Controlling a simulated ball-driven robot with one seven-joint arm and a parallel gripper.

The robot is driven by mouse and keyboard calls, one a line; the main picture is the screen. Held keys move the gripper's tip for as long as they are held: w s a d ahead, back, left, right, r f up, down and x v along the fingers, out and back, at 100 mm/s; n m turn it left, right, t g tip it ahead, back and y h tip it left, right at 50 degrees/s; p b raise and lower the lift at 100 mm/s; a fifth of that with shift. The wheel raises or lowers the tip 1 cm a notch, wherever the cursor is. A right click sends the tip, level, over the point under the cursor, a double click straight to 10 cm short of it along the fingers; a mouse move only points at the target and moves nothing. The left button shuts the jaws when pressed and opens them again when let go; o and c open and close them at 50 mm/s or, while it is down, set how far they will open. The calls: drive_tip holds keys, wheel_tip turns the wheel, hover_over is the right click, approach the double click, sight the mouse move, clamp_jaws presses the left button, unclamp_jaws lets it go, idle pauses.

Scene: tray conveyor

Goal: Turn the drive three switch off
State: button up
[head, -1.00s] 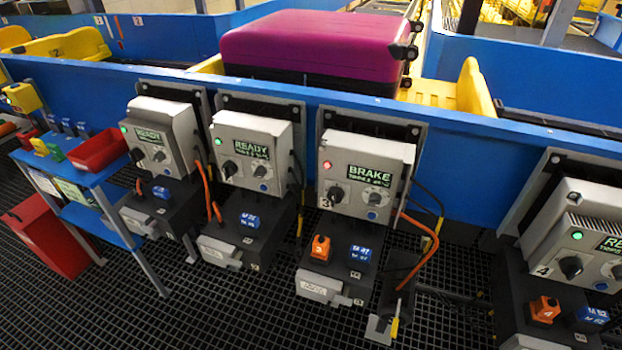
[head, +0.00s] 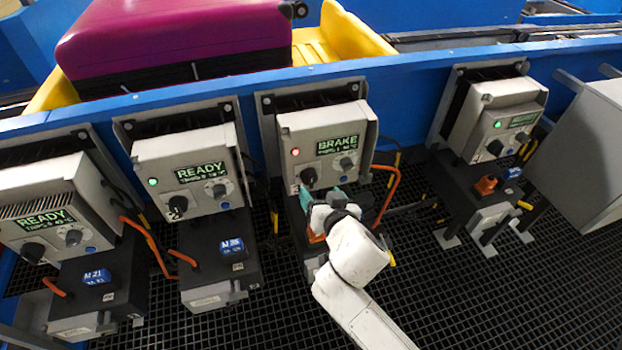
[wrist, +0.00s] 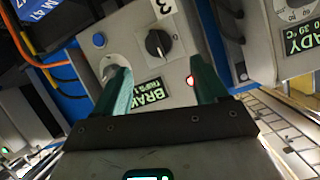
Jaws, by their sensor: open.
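The drive three box (head: 330,130) is grey, with a BRAKE display and a lit red lamp (head: 295,152). Its black rotary switch (head: 308,177) is at the lower left of the front panel. In the wrist view the black switch (wrist: 157,43) is unobstructed, just beyond the fingertips, with the number 3 beside it. My gripper (head: 321,196) is open in front of the panel's lower part, its teal fingers (wrist: 162,76) spread and pointing at the panel. Nothing is between them, and the switch lies ahead of the gap, apart from both fingers.
Two READY drives with green lamps, the nearer one (head: 190,150) and a farther one (head: 35,195), stand to the left. Another drive (head: 497,115) stands to the right, near a grey panel (head: 590,150). A purple suitcase (head: 170,35) lies behind the blue rail (head: 420,75).

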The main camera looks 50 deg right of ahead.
sight(312, 181)
drive_tip(key=x, duration=0.8)
drive_tip(key=shift+w+d+f+p, duration=0.1)
drive_tip(key=shift+w+d+p, duration=0.15)
drive_tip(key=shift+p, duration=0.1)
drive_tip(key=c, duration=1)
drive_tip(key=shift+c, duration=0.2)
